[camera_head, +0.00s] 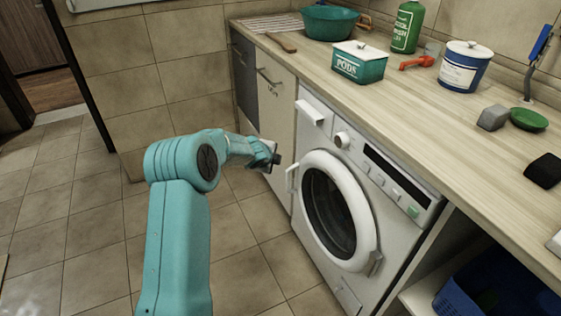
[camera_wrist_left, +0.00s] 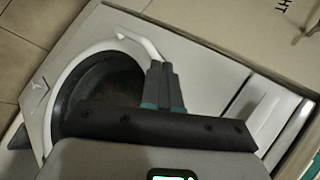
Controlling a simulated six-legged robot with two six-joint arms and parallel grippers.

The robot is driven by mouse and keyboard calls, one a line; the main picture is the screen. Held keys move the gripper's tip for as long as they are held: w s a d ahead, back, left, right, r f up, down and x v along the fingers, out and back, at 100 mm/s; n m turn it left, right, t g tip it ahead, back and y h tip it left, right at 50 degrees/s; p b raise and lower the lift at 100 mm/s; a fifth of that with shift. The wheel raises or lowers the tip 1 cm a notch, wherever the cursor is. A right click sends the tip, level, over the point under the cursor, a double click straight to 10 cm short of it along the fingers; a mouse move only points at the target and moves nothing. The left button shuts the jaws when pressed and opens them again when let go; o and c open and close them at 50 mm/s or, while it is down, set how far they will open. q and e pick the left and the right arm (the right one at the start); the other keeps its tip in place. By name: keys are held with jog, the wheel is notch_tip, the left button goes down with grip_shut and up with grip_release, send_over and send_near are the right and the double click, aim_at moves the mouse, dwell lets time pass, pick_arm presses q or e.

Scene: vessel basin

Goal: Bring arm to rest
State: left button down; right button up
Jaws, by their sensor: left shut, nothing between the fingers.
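My left arm reaches up from the bottom in the head view, with its teal links bent over the floor. My left gripper (camera_head: 275,163) is shut and empty, just left of the upper part of the washing machine (camera_head: 318,118) and in front of the cabinet. In the left wrist view the two dark fingertips (camera_wrist_left: 163,85) are together with nothing between them. The round washer door (camera_wrist_left: 62,85) lies beyond them, with its white handle (camera_wrist_left: 140,40) close to the tips. I cannot tell whether they touch. My right gripper is in neither view.
A wooden counter (camera_head: 400,97) runs above the washer. It carries a teal basin (camera_head: 328,22), a pods box (camera_head: 358,65), a green bottle (camera_head: 407,27) and a blue-white tub (camera_head: 463,68). A blue basket (camera_head: 490,290) sits low at right. The tiled floor (camera_head: 60,220) at left is clear.

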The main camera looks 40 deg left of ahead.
pick_arm(q)
jog(key=shift+s+a+r, duration=0.15)
jog(key=shift+s+r, duration=0.4)
